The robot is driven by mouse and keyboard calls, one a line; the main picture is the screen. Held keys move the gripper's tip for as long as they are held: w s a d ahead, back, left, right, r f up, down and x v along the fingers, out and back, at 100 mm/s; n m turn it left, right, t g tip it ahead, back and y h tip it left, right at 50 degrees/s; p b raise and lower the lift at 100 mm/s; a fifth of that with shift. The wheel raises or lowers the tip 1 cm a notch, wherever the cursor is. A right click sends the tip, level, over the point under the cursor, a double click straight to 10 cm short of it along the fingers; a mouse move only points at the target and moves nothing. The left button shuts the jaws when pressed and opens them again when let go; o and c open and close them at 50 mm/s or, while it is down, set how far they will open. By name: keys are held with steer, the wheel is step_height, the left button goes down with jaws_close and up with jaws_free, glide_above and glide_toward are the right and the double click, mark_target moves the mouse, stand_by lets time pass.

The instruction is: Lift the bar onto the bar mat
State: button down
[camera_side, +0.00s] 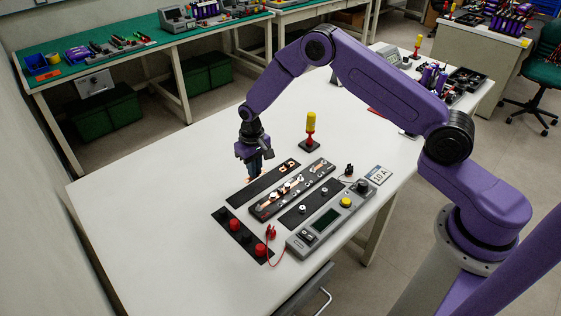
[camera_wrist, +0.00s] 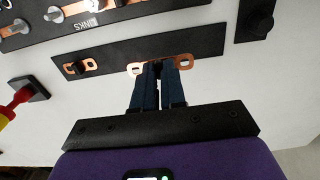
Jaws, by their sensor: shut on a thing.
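My gripper (camera_side: 255,177) is shut on a copper bar with a hole near each end. In the wrist view the fingers (camera_wrist: 158,70) grip the middle of this bar (camera_wrist: 184,61), and its two ends show on either side. The bar overlaps the near long edge of a flat black mat (camera_wrist: 120,50). I cannot tell whether it touches the mat or hangs just above it. The black mat also shows in the side view (camera_side: 240,196). A shorter copper piece (camera_wrist: 78,67) lies on the mat's left end in the wrist view and also shows in the side view (camera_side: 288,166).
A board with copper links (camera_side: 290,190) lies beside the mat. A yellow-handled tool (camera_side: 311,128) stands behind. A strip with red and black knobs (camera_side: 241,236), another black strip (camera_side: 310,205) and a grey meter (camera_side: 330,220) lie nearby. The table's left side is clear.

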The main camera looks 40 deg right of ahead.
mark_target(250, 179)
steer(key=shift+w+a+f, duration=0.15)
steer(key=shift+w+a, duration=0.05)
steer(key=shift+a, duration=0.6)
steer(key=shift+f, duration=1.75)
steer(key=shift+f, duration=0.1)
steer(key=shift+f, duration=0.5)
steer(key=shift+f, duration=0.2)
steer(key=c, duration=1.1)
jaws_free()
